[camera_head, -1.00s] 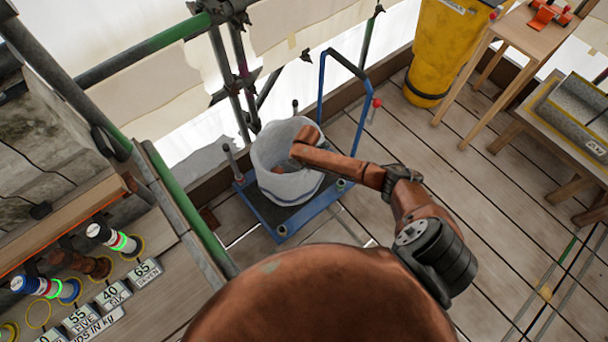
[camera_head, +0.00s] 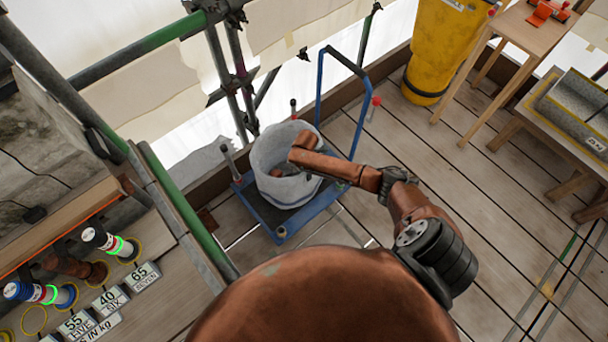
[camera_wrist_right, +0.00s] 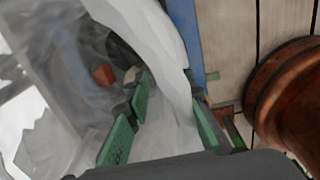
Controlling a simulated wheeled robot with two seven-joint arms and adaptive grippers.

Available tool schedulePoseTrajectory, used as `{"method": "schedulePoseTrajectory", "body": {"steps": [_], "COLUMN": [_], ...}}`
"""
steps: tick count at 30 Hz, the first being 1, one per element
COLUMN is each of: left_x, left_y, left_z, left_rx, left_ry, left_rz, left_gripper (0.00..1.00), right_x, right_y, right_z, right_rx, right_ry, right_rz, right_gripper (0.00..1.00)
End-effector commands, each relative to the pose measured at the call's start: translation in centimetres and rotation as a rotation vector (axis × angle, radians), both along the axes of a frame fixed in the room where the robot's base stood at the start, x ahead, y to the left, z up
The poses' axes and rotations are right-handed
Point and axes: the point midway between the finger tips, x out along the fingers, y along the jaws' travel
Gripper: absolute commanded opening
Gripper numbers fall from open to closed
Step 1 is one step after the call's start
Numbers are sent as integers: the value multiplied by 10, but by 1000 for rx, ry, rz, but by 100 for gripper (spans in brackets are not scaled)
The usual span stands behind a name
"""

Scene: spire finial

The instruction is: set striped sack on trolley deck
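A pale grey-white open sack (camera_head: 272,180) stands upright on the blue-framed trolley deck (camera_head: 268,215); I cannot make out stripes on it. My right arm reaches over its rim from the right, and its gripper is hidden behind the wrist in the head view. In the right wrist view, the right gripper (camera_wrist_right: 168,105) has its green fingers apart, one inside the sack and one outside. The pale sack wall (camera_wrist_right: 165,60) runs between them without a clear pinch. Dark and reddish contents (camera_wrist_right: 104,75) show inside. My left gripper is not in view.
The trolley's blue handle (camera_head: 322,90) rises behind the sack. Green and grey scaffold rails (camera_head: 185,205) run along the left, beside a counter with weight labels (camera_head: 110,300). A yellow bin (camera_head: 440,50) and wooden tables stand at the right. Plank floor between is clear.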

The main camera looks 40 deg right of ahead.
Motion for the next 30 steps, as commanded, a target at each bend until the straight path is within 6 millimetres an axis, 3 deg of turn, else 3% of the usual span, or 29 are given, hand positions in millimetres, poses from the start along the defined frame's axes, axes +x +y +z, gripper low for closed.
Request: {"method": "schedulePoseTrajectory", "body": {"steps": [8, 21, 30], "left_x": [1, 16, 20], "left_y": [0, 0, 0], "left_z": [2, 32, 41], "left_rx": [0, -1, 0], "left_ry": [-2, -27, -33], "left_rz": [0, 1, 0], "left_gripper": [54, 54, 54], "right_x": [0, -1, -3], "right_y": [0, -1, 0], "right_z": [6, 91, 121], "right_rx": [0, -1, 0], "right_ry": [-1, -5, 0], "right_rz": [1, 1, 1], "right_gripper": [22, 22, 22]}}
